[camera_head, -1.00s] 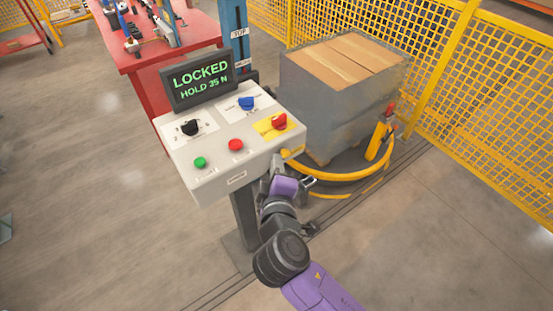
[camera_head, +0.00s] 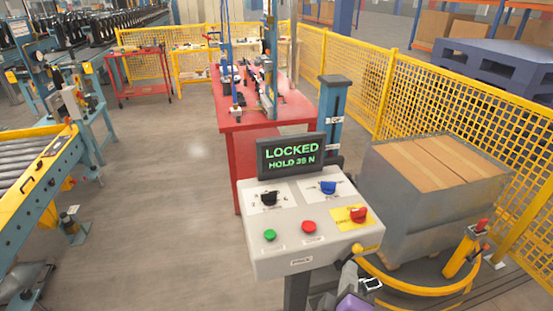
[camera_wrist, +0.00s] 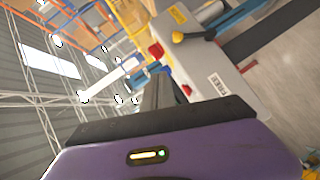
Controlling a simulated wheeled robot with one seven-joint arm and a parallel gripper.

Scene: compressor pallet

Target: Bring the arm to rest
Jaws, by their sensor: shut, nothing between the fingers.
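My gripper (camera_head: 350,266) is just below the front right corner of the control console (camera_head: 290,262), low in the head view. Its dark fingers (camera_wrist: 158,88) point away from the purple wrist body in the wrist view and are shut with nothing between them. A yellow-tipped lever (camera_head: 364,249) on the console's right end is close to the gripper; I cannot tell whether they touch. It also shows in the wrist view (camera_wrist: 190,37). Most of my arm is below the head view's lower edge.
The display (camera_head: 291,155) reads "LOCKED HOLD 35 N". The console bears black, blue and red knobs and green and red buttons. A grey wrapped load (camera_head: 400,195) with a yellow ring (camera_head: 415,289) stands right, before yellow fencing (camera_head: 470,100). Open floor (camera_head: 160,200) lies left.

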